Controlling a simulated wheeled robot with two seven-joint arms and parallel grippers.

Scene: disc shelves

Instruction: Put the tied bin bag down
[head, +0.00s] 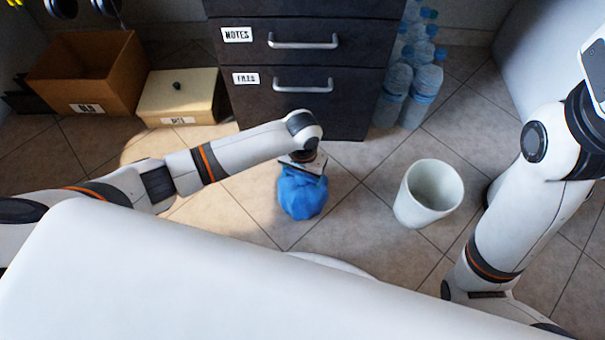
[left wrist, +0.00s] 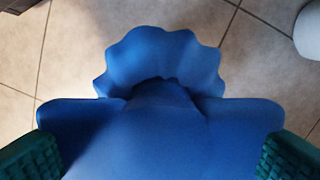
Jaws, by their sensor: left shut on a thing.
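The blue tied bin bag (head: 301,196) hangs below my left gripper (head: 303,164) in the head view, over the tiled floor in front of the drawer unit. I cannot tell whether its underside touches the floor. In the left wrist view the bag (left wrist: 160,115) fills the middle, with its ruffled edge toward the top. The green finger pads of my left gripper show at both lower corners, with blue bag between them. My left gripper is shut on the bag. My right arm is at the right of the head view, and its gripper is out of sight.
A white open bin (head: 408,201) stands on the floor right of the bag. A dark drawer unit (head: 345,112) stands behind, with water bottles (head: 423,90) beside it. A cardboard box (head: 122,88) and a lidded box (head: 205,103) stand left. Bare floor (head: 355,190) lies between bag and bin.

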